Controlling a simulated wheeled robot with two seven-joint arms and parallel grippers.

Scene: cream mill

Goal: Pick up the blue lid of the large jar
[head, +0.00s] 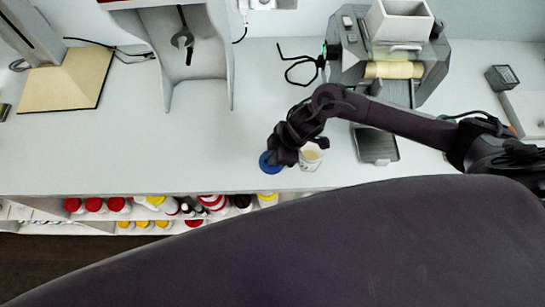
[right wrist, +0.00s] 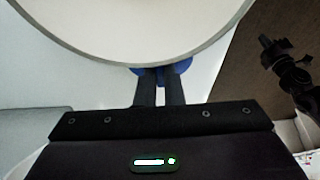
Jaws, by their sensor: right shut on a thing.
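The blue lid (head: 268,163) is at the front edge of the white table in the head view, partly covered by my right gripper (head: 277,157). The right gripper is shut on the lid. In the right wrist view, the two dark fingers (right wrist: 160,88) meet the blue lid (right wrist: 183,66), which shows on both sides of them. Whether the lid touches the table I cannot tell. A white open jar with pale cream in it (head: 311,157) stands just right of the gripper, partly behind my wrist. My left gripper is not recognisable in either view.
A large pale round surface (right wrist: 140,25) fills the top of the right wrist view, probably the jar. A grey mill (head: 390,70) stands at the back right, with a dark grey tray (head: 375,146) before it. Shelves of several capped jars (head: 118,205) lie below the table edge. Table left of the gripper is clear.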

